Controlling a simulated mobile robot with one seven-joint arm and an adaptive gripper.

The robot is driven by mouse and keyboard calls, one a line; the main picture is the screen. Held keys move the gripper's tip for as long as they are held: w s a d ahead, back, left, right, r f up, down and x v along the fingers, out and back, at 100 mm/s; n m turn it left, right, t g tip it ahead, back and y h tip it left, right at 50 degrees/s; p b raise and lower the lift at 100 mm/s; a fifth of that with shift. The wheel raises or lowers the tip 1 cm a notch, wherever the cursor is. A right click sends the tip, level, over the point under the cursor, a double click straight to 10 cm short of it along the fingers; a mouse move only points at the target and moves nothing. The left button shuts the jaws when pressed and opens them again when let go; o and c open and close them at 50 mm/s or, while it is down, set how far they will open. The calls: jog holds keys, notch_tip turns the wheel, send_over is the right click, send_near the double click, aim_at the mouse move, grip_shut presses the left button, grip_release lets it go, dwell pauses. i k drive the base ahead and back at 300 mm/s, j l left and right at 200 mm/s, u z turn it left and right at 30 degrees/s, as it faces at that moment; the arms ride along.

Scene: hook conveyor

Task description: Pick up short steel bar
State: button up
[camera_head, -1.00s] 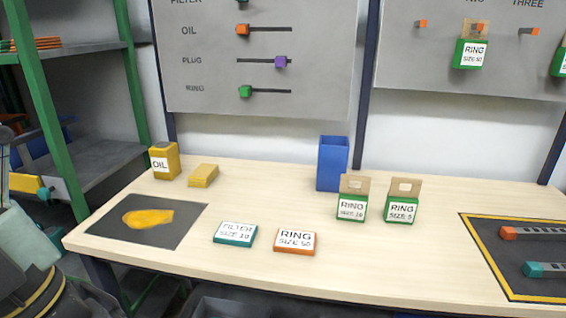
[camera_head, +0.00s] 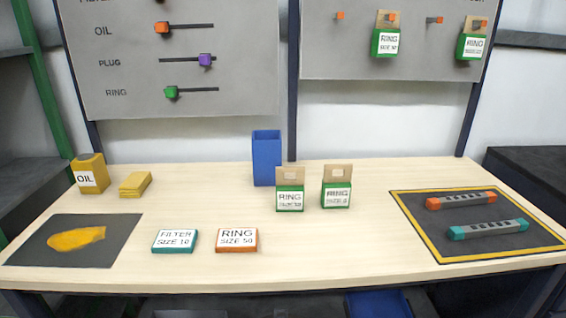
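Two grey steel bars lie side by side on a dark mat with a yellow border (camera_head: 411,219) at the right end of the table. The rear bar has orange ends (camera_head: 461,200). The front bar has teal ends (camera_head: 489,229). They look close in length, and I cannot tell for sure which is the short one. Nothing touches either bar. My gripper is not in view.
Bare wood surrounds the bar mat. A hook board (camera_head: 340,60) stands behind.

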aim_at(435, 203)
jog(key=z, duration=0.65)
jog(key=i+l+z, duration=0.2)
jog(key=z, duration=0.25)
jog(key=i+l+z, duration=0.1)
jog(key=i+z, duration=0.15)
jog(key=z, duration=0.15)
jog(key=i+j, duration=0.15)
jog(key=i, duration=0.3)
jog(key=i+j, duration=0.2)
jog(key=i, duration=0.25)
